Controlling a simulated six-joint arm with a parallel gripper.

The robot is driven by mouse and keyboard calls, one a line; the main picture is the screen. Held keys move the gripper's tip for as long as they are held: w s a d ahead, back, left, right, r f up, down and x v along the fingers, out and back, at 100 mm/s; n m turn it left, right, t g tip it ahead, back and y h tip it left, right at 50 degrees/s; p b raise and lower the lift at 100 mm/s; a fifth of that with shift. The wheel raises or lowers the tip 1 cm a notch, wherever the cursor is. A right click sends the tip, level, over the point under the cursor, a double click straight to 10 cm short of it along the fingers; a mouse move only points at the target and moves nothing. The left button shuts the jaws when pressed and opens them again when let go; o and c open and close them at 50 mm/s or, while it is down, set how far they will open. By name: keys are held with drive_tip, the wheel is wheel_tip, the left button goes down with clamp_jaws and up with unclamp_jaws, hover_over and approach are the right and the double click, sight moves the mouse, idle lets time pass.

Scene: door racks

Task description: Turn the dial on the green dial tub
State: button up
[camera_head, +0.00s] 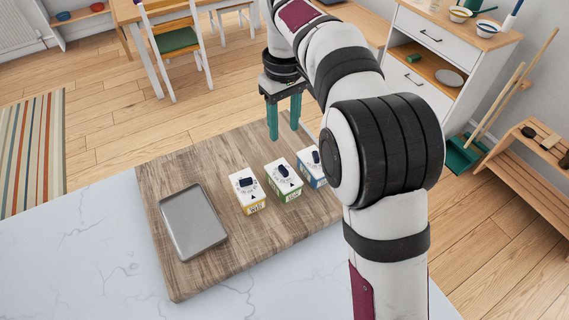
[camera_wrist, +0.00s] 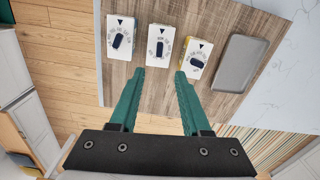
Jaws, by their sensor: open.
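The green dial tub (camera_head: 287,190) is a small box with a white top, green sides and a black dial knob (camera_head: 283,170). It stands in the middle of a row of three on a wooden board. In the wrist view the green dial tub (camera_wrist: 153,58) is at top centre, its knob lying lengthwise, roughly in line with the black triangle mark on the top. My gripper (camera_head: 284,133) has teal fingers and is open and empty, above the board's far edge, behind the tubs. In the wrist view my gripper (camera_wrist: 159,73) points toward the green tub, apart from it.
A yellow dial tub (camera_head: 245,196) stands left of the green one and a blue dial tub (camera_head: 309,172) right, partly hidden by my arm. A grey tray (camera_head: 192,222) lies on the board (camera_head: 160,180). White marble counter (camera_head: 80,260) is clear at left.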

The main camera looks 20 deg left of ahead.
sight(284, 170)
wheel_tip(284, 170, down, 14)
drive_tip(key=shift+r, duration=0.2)
clamp_jaws()
